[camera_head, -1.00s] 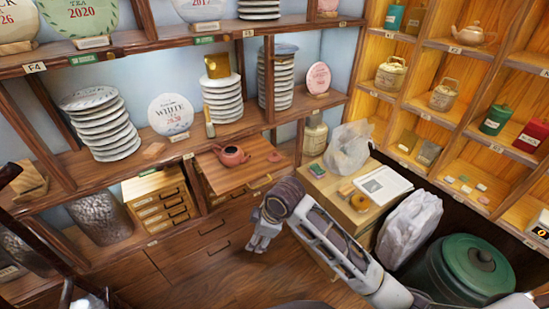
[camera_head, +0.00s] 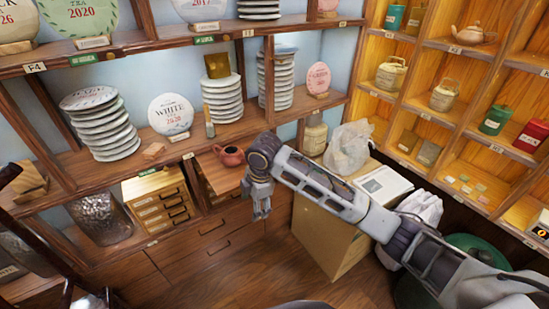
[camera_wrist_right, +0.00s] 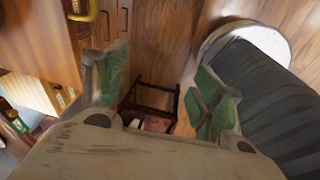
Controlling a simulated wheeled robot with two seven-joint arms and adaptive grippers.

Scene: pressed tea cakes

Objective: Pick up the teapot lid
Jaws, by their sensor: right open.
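A red-brown clay teapot (camera_head: 231,156) sits on the wooden pull-out board (camera_head: 215,177) in the head view, with its top opening uncovered. The lid cannot be seen now; my right arm covers the right part of the board, where a small reddish round piece showed earlier. My right gripper (camera_head: 262,208) hangs pointing down in front of the board, right of and below the teapot. In the right wrist view the gripper (camera_wrist_right: 158,92) has its green-padded fingers spread apart with nothing between them. My left gripper does not show.
Shelves with stacked tea cakes (camera_head: 102,125) stand behind the board. A small drawer chest (camera_head: 160,205) is to its left. Open floor (camera_head: 240,275) lies below.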

